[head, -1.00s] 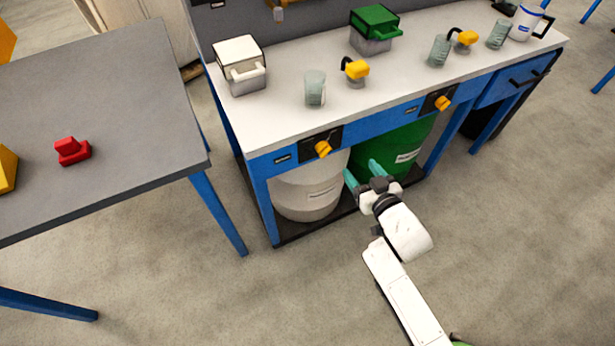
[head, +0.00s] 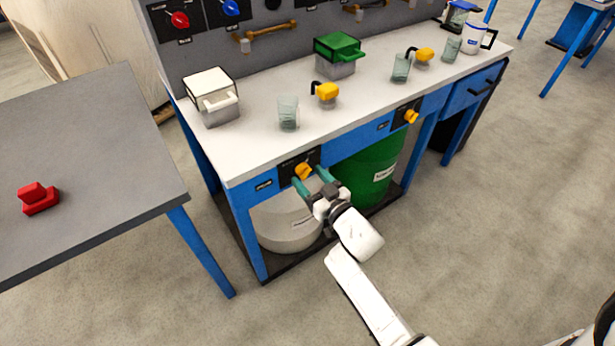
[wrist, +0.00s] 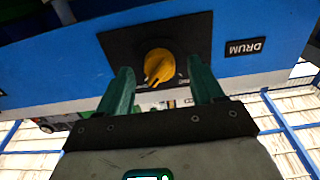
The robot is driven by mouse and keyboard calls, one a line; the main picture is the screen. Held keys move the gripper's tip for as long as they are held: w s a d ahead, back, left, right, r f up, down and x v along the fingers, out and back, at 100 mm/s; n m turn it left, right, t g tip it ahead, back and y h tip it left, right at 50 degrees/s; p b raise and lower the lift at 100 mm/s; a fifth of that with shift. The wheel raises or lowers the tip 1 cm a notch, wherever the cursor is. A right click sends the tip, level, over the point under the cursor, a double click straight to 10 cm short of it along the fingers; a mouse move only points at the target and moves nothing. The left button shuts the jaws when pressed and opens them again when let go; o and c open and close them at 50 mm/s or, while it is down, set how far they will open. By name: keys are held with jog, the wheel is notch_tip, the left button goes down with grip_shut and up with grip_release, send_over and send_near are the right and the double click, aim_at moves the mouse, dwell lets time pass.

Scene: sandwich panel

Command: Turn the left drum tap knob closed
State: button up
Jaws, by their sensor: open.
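The left drum tap knob (head: 303,171) is yellow and sits on a black plate on the blue front rail of the workbench. It also shows in the wrist view (wrist: 159,66), where the plate stands left of a "DRUM" label that appears upside down. My gripper (head: 310,178) is at the knob in the head view, with its teal fingers apart. In the wrist view my gripper (wrist: 160,80) is open and empty, its fingertips to either side of the knob's lower part. I cannot tell whether either finger touches it.
The right tap knob (head: 411,116) is further along the rail. A white drum (head: 285,228) and a green drum (head: 370,175) stand under the bench. A grey table (head: 85,150) with a red object (head: 38,199) is at the left. The floor in front is clear.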

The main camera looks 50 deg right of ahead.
jog(key=shift+x, duration=0.8)
jog(key=shift+c, duration=0.2)
jog(key=c, duration=1)
jog(key=shift+n, duration=0.3)
jog(key=shift+d+n+b, duration=0.1)
jog(key=shift+n+b, duration=2.4)
jog(key=shift+n, duration=6.2)
